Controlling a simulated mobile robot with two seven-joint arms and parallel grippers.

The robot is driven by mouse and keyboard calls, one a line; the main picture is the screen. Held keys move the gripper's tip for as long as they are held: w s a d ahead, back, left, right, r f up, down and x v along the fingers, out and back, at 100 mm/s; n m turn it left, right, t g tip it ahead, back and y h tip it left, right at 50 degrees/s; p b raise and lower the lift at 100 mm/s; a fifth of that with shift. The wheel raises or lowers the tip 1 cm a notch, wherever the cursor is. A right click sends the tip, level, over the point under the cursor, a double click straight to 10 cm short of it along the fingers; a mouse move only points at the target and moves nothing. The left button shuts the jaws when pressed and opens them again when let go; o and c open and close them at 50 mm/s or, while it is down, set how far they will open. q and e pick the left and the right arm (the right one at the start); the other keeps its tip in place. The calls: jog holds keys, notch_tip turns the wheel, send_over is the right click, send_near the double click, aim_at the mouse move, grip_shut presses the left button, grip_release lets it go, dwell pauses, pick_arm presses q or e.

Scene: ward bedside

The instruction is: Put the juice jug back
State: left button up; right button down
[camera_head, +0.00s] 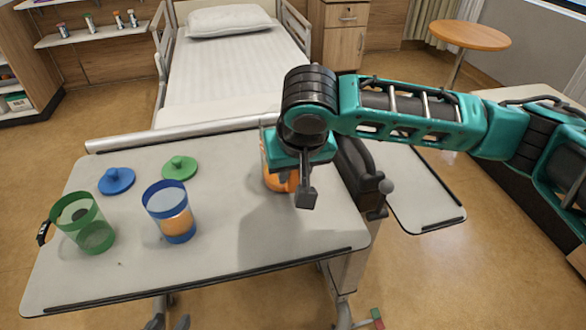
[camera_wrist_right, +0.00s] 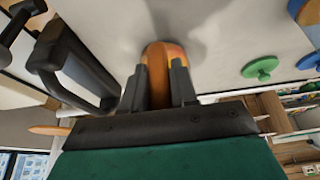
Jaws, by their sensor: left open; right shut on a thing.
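The juice jug (camera_head: 270,178), with orange contents, is mostly hidden behind my right gripper over the right part of the overbed table. My right gripper (camera_head: 305,195) is shut on it; the right wrist view shows the orange part (camera_wrist_right: 160,65) between the two dark fingers (camera_wrist_right: 158,90). Whether the jug's base touches the tabletop is hard to tell. A blue-rimmed cup (camera_head: 165,198) with orange juice stands left of it. A green-rimmed cup (camera_head: 75,212) stands farther left and looks to hold no juice. My left gripper is not in view.
A blue lid (camera_head: 117,180) and a green lid (camera_head: 180,167) lie behind the cups on the table (camera_head: 200,275). A dark handle-like part (camera_head: 358,170) stands close to my right gripper, beside a lower side leaf (camera_head: 425,195). The front middle of the table is clear.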

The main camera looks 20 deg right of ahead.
jog(key=c, duration=1.3)
grip_release()
jog(key=shift+f, duration=0.1)
pick_arm(q)
jog(key=shift+a+f, duration=0.15)
jog(key=shift+a, duration=0.1)
pick_arm(e)
jog(key=o, duration=0.4)
pick_arm(q)
jog(key=a+r+p, duration=0.1)
jog(key=p, duration=0.1)
jog(key=shift+s+p, duration=0.35)
jog(key=shift+p, duration=0.05)
pick_arm(e)
jog(key=v, duration=1.2)
